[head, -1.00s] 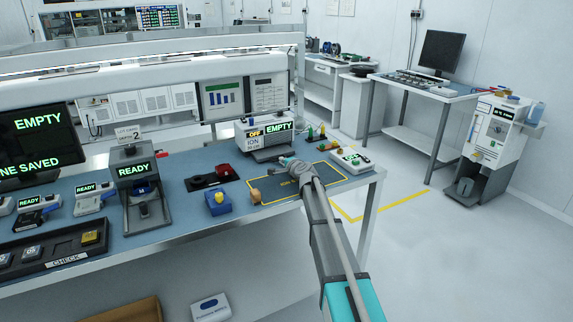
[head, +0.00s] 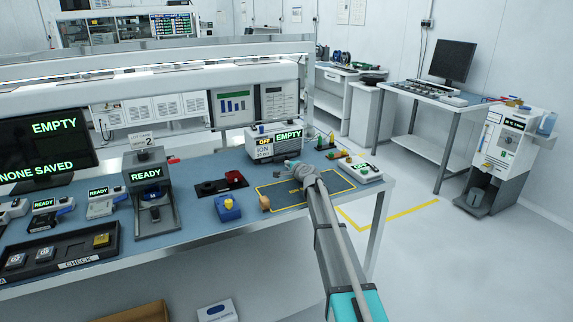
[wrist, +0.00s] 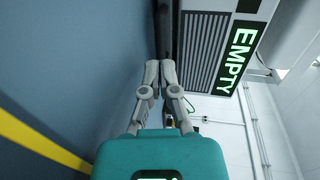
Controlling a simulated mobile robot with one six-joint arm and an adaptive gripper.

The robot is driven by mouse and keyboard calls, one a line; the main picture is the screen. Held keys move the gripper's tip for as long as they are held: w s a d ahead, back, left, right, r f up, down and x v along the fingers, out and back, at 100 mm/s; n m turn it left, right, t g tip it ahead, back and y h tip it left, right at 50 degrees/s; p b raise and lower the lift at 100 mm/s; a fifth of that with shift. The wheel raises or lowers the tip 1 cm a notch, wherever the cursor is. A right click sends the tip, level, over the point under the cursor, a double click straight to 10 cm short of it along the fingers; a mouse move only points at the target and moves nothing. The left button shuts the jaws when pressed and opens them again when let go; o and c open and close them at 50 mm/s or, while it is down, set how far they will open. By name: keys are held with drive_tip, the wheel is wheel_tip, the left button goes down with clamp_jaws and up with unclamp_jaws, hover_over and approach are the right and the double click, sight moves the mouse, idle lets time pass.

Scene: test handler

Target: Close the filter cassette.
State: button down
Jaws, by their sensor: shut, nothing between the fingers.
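A white unit marked ION (head: 262,146) stands at the back right of the blue bench, with signs reading OFF and EMPTY. In the wrist view its grey slatted grille (wrist: 203,50) is close, beside a green EMPTY sign (wrist: 237,55). A dark strip (wrist: 176,35) runs along the grille's edge; I cannot tell whether this is the filter cassette or how far open it is. My gripper (head: 290,164) is low in front of the unit. In the wrist view my gripper (wrist: 160,64) is shut and empty, its tips near the dark strip; contact is unclear.
A yellow-outlined dark mat (head: 325,184) lies under my arm. A white device (head: 362,173) is right of it, with small coloured pieces behind. A blue box (head: 227,212), a small tan object (head: 264,203) and a red-and-black item (head: 222,183) stand left of the mat.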

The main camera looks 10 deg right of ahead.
drive_tip(key=p+v, duration=0.2)
drive_tip(key=v, duration=0.9)
